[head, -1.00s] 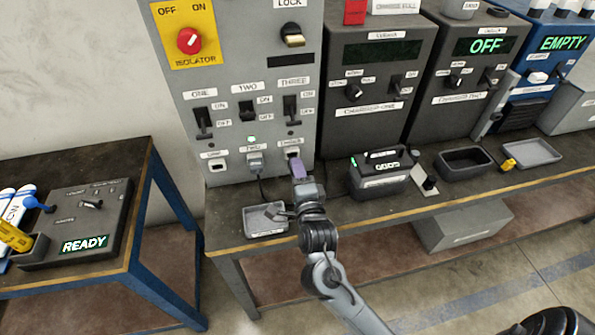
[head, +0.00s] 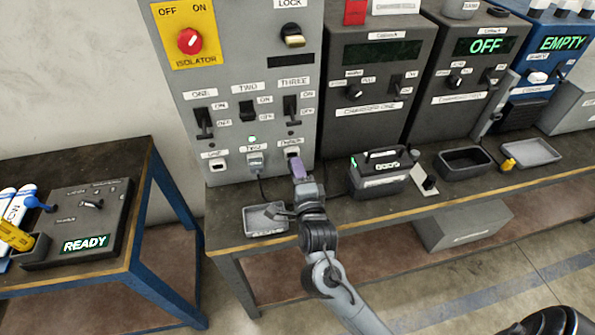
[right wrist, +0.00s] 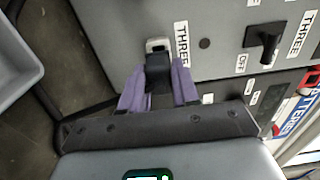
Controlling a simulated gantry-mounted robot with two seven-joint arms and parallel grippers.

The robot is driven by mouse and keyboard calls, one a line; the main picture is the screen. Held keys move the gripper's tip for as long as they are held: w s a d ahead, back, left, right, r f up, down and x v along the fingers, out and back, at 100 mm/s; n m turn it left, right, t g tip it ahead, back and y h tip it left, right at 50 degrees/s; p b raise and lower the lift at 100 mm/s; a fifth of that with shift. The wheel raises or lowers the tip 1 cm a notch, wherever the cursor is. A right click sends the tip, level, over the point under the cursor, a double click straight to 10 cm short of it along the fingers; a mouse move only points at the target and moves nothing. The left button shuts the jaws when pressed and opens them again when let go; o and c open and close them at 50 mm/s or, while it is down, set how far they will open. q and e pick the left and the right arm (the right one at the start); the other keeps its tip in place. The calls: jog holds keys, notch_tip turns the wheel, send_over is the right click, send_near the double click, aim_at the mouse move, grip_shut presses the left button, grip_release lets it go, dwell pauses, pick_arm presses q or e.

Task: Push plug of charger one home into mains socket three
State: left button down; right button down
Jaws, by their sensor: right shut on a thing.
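My right gripper (head: 299,171) has purple fingers and reaches up to the grey mains panel, just below socket three (head: 292,152). In the right wrist view its fingers (right wrist: 158,88) are shut on a dark plug (right wrist: 157,70). The plug's front end meets the pale socket three (right wrist: 158,45) beside the THREE label. I cannot tell how deep the plug sits. In the head view the fingers hide the plug. Charger one (head: 373,85) is the dark box right of the panel, with a blank display. My left gripper is not in view.
A grey tray (head: 265,220) stands on the bench below. A battery pack (head: 380,172) stands right of my arm.

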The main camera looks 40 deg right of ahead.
dwell(0.4)
jog(key=shift+w+d, duration=0.35)
jog(key=shift+w, duration=0.3)
jog(key=shift+w+d, duration=0.3)
jog(key=shift+w, duration=0.25)
jog(key=c, duration=0.8)
grip_release()
jog(key=shift+o, duration=0.2)
jog(key=shift+s+a, duration=0.35)
jog(key=shift+s, duration=0.25)
jog(key=p+v, duration=0.1)
jog(key=v, duration=0.7)
jog(key=shift+p, duration=0.3)
jog(key=shift+s+a, duration=0.3)
jog(key=shift+s, duration=0.35)
